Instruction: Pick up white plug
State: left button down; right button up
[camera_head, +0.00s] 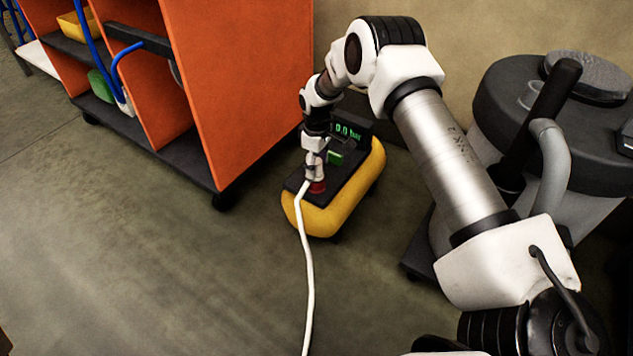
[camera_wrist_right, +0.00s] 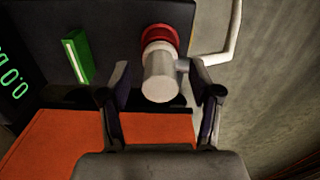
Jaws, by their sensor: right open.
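The white plug (camera_wrist_right: 159,77) sits at the red round fitting (camera_wrist_right: 161,36) in the right wrist view. The red fitting (camera_head: 317,187) also shows in the head view, on top of a yellow unit (camera_head: 352,205). My right gripper (camera_wrist_right: 160,84) is open, with one finger on each side of the plug. I cannot tell whether the fingers touch it. In the head view the right gripper (camera_head: 314,172) is right above the fitting and hides most of the plug. My left gripper is not in view.
A white hose (camera_head: 308,262) runs from the plug down across the floor. The unit has a green display (camera_head: 347,132) and a green switch (camera_head: 335,158). An orange shelf cart (camera_head: 245,85) stands left, a grey vacuum-like machine (camera_head: 520,110) right. The floor at left is clear.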

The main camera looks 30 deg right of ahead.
jog(key=shift+f, duration=0.1)
grip_shut()
jog(key=shift+r+p, duration=0.3)
jog(key=shift+p, duration=0.1)
notch_tip(320, 180, up, 4)
jog(key=p, duration=0.2)
jog(key=shift+p, duration=0.3)
jog(key=s+a+r+p, duration=0.1)
jog(key=s+p, duration=0.4)
jog(key=s, duration=0.3)
jog(key=s+a+r+p, duration=0.1)
jog(key=s+r+p, duration=0.1)
jog(key=s+p, duration=0.3)
jog(key=s, duration=0.3)
jog(key=shift+r, duration=0.25)
